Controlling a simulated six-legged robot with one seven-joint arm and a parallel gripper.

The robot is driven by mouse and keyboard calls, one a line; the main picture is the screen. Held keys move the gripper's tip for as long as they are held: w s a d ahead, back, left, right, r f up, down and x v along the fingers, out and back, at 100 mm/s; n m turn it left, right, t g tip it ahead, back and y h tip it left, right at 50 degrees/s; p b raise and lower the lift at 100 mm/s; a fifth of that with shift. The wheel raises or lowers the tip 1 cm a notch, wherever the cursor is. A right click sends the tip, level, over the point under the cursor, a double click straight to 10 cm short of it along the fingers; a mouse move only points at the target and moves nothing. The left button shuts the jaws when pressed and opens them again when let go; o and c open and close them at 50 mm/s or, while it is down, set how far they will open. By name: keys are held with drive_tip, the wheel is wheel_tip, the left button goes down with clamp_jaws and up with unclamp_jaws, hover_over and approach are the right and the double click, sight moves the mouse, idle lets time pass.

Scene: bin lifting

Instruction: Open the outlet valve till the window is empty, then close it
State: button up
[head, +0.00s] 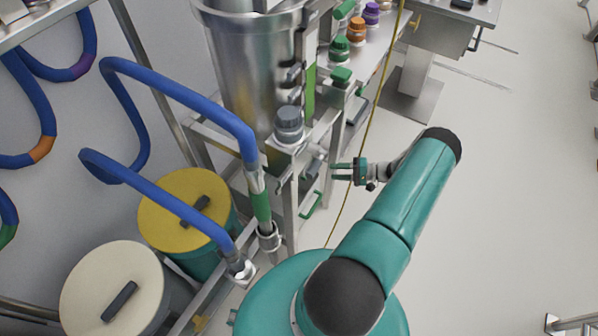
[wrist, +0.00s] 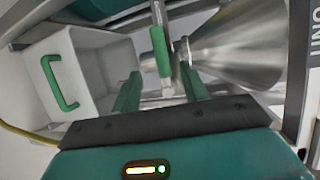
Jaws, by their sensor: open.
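A steel vessel (head: 245,70) stands in a metal frame at upper middle in the head view. An upright green strip (head: 309,92), perhaps the window, shows on its right side; its level is unclear. My gripper (head: 334,172) is open, pointing left beside the frame. In the wrist view its green fingers (wrist: 160,88) stand apart. A lever with a green grip (wrist: 162,52), which looks like the outlet valve handle, stands upright just past the gap between them. I cannot tell whether the fingers touch it. A steel cone (wrist: 235,48) lies right of the lever.
A white box with a green handle (wrist: 62,84) is left of the lever in the wrist view. Blue hoses (head: 180,92) and lidded drums (head: 185,210) are at left. A bench with colored-cap jars (head: 356,30) is behind. The floor at right (head: 500,180) is clear.

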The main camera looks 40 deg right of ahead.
drive_tip(key=x, duration=1.3)
clamp_jaws()
